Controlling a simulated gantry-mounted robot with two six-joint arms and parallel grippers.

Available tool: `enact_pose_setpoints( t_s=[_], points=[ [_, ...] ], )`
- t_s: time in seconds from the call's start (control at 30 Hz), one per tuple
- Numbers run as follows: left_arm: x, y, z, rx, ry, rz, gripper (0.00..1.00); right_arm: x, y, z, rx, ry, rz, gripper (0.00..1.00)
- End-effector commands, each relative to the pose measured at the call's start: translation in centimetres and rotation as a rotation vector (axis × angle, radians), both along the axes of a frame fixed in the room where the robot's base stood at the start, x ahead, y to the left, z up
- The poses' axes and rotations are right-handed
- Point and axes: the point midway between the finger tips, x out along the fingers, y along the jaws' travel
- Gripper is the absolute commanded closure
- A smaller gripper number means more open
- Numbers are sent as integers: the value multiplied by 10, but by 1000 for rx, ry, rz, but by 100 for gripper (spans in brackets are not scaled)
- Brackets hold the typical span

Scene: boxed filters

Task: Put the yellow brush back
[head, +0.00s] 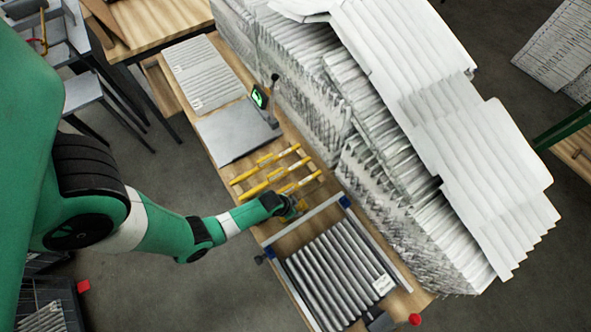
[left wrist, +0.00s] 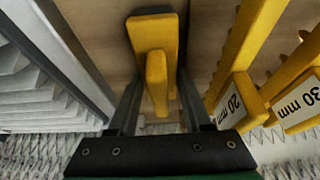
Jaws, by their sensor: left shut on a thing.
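My left gripper (head: 291,209) is low over the wooden bench, beside the near ends of the yellow tools. In the left wrist view its two dark fingers are shut on the yellow brush (left wrist: 155,65), which has a T-like shape with a wide head and a narrower handle. The brush's underside is hidden, and I cannot tell whether it touches the bench. In the head view the gripper mostly covers it. My right gripper is not in view.
Yellow toothed tools (head: 268,178) lie side by side on the bench (head: 255,205); labels read 20 mm (left wrist: 233,105) and 30 mm. A metal frame (head: 300,222) around a pleated filter (head: 335,270) is close by. A grey plate (head: 235,130) and stacked filters (head: 400,200) border the space.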

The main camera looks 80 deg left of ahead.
Motion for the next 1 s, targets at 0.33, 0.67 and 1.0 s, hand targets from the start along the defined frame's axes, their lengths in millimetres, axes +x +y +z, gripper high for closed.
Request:
enact_pose_setpoints(
  t_s=[0.33, 0.67, 1.0],
  points=[
    [0, 0, -3, 0, 0, 0, 38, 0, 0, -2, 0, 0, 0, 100],
    [-7, -2, 22, 1, -2, 0, 38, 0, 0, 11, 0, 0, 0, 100],
    [-26, -9, 70, 0, 0, 0, 38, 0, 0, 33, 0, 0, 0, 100]
  ],
)
